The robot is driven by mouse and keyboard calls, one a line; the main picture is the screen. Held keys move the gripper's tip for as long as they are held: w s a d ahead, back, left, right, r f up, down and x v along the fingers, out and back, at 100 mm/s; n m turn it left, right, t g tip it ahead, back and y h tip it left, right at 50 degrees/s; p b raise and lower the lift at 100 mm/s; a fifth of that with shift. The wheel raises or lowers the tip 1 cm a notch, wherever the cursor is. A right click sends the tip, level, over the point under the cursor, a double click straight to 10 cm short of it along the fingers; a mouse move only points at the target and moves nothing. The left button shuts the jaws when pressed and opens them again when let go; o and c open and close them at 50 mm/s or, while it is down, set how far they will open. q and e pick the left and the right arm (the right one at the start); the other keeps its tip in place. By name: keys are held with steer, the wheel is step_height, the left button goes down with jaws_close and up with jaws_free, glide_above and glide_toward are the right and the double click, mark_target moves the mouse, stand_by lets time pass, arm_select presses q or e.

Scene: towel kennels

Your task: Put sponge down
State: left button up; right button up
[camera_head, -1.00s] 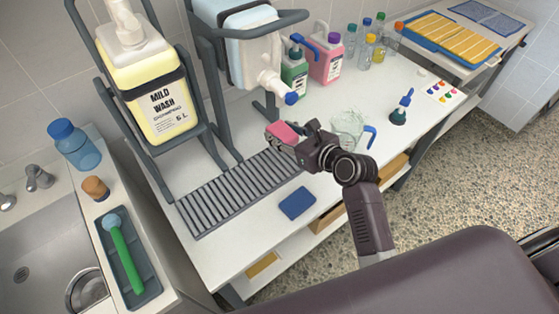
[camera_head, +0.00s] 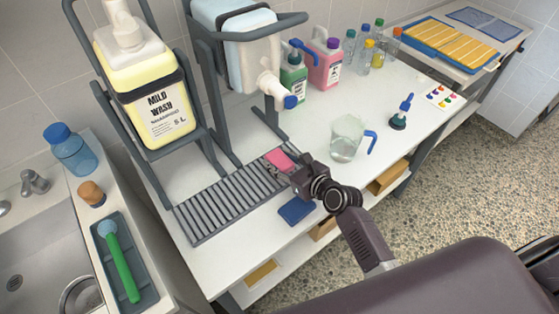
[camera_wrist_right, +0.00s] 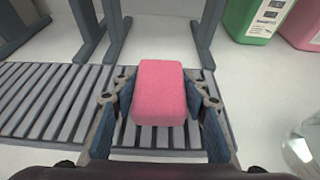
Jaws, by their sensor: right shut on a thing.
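A pink sponge (camera_head: 279,159) is at the right end of the grey slatted drip rack, in the head view. It fills the middle of the right wrist view (camera_wrist_right: 160,92), with the slats just beneath it. My right gripper (camera_head: 285,168) is shut on the sponge from both sides; its fingers also flank the sponge in the wrist view (camera_wrist_right: 160,105). I cannot tell whether the sponge rests on the slats or hovers slightly above them. My left gripper is not in view.
The slatted rack (camera_head: 215,207) lies on the white table. A blue pad (camera_head: 296,210) lies in front of it. A clear jug (camera_head: 345,138) with a blue handle stands to the right. Dispenser stands with a yellow MILD WASH container (camera_head: 155,100) rise behind.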

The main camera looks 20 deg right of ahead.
steer(key=shift+f, duration=0.1)
steer(key=shift+o, duration=1.4)
steer(key=o, duration=0.4)
steer(key=shift+o, duration=0.2)
steer(key=shift+r, duration=0.2)
steer(key=shift+s+d, duration=0.1)
steer(key=shift+s, duration=0.3)
steer(key=v, duration=1.1)
steer(key=shift+d+r, duration=0.1)
steer(key=shift+r, duration=0.1)
steer(key=shift+s, duration=0.1)
